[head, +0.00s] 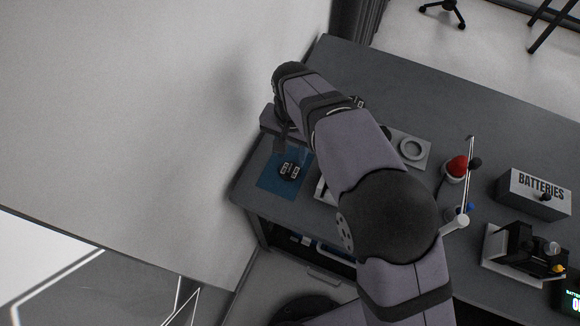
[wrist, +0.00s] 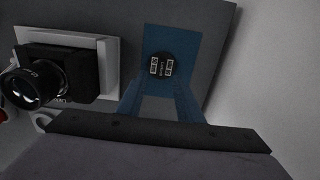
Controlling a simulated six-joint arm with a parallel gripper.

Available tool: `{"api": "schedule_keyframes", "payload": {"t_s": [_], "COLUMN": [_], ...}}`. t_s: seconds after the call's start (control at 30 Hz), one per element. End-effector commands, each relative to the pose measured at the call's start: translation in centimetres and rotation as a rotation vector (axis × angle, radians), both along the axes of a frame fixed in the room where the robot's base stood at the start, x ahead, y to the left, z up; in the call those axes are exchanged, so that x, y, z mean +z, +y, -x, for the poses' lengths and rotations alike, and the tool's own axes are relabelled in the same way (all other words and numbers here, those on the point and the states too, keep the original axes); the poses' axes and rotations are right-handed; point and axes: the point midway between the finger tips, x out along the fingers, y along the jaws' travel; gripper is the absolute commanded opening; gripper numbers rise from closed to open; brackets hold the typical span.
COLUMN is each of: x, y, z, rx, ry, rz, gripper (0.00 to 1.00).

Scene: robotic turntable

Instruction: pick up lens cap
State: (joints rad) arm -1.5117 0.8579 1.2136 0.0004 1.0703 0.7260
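The lens cap (head: 289,170) is a small black disc with white printed marks. It lies flat on a blue mat (head: 268,183) at the left end of the table. In the wrist view the lens cap (wrist: 161,66) is near the top centre, on the blue mat (wrist: 185,38). My gripper (head: 291,152) is above the table, close to the cap. In the wrist view my gripper (wrist: 159,92) is open, its two fingers apart and nothing between them. The cap shows beyond the fingertips, roughly in line with the gap.
A black camera (wrist: 62,70) with a lens sits on a white plate (wrist: 108,60) left of the mat. A red button (head: 457,166), a BATTERIES box (head: 530,195) and a dark device (head: 525,248) stand farther right. A pale wall (head: 150,110) rises close to the table's left edge.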

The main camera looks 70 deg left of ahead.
Motion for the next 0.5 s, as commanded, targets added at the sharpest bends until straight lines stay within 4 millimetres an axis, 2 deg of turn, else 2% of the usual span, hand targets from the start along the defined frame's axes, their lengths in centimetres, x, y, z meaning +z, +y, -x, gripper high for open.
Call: {"api": "schedule_keyframes", "payload": {"t_s": [0.17, 0.5], "x": [-0.9, -4.6], "y": [0.0, 0.3], "z": [0.0, 0.1], "rx": [0.0, 0.0], "ry": [0.0, 0.0], "rz": [0.004, 0.001], "gripper": [0.33, 0.33]}}
